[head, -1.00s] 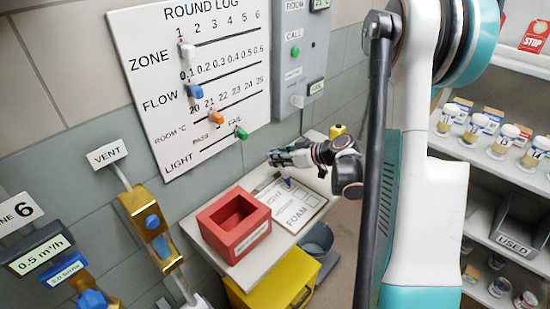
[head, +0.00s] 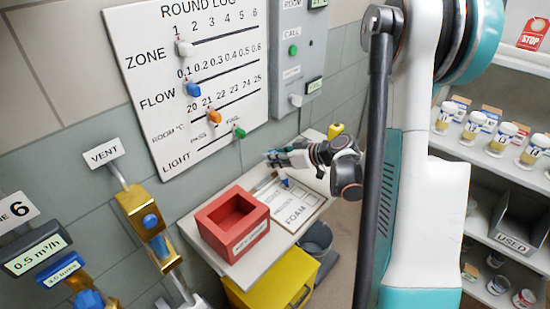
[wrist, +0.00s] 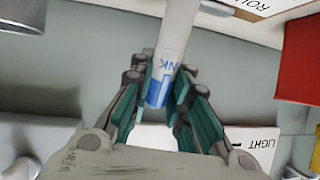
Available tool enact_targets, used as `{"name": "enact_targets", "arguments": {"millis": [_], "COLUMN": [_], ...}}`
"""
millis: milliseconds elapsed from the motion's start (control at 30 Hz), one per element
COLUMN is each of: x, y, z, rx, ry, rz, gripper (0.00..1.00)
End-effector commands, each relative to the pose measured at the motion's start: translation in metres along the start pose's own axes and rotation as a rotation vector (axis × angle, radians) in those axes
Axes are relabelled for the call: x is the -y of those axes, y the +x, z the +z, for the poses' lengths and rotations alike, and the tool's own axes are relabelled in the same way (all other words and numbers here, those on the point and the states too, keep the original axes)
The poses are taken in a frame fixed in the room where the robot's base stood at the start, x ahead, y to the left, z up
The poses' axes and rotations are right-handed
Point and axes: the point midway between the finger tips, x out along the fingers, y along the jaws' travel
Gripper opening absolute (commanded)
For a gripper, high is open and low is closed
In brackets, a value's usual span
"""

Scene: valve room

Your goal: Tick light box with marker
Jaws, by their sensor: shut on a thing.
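My gripper (head: 280,158) is over the back part of the white log sheet (head: 297,214) on the small shelf. In the wrist view my gripper (wrist: 160,85) is shut on a white marker (wrist: 172,48) with a blue band and part of the word INK. A small blue tip points down below my fingers in the head view, just above or touching the sheet; I cannot tell which. The sheet shows the word FOAM and outlined boxes at its right. Its back part, near the light box, is partly hidden by my gripper. A LIGHT label (wrist: 255,146) shows in the wrist view.
A red box (head: 232,224) stands on the shelf left of the sheet. A yellow bin (head: 270,284) and a grey bucket (head: 317,240) are below. The ROUND LOG board (head: 190,80) hangs on the wall behind. Shelves with jars (head: 474,128) stand at the right.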

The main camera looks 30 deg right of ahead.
Motion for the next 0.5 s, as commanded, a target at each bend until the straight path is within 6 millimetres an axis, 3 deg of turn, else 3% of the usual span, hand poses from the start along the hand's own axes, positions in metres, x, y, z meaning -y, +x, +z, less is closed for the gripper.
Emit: {"name": "enact_targets", "arguments": {"millis": [500], "x": [0.003], "y": [-0.017], "z": [-0.031], "rx": [0.0], "ry": [0.0], "rz": [0.0], "gripper": [0.03]}}
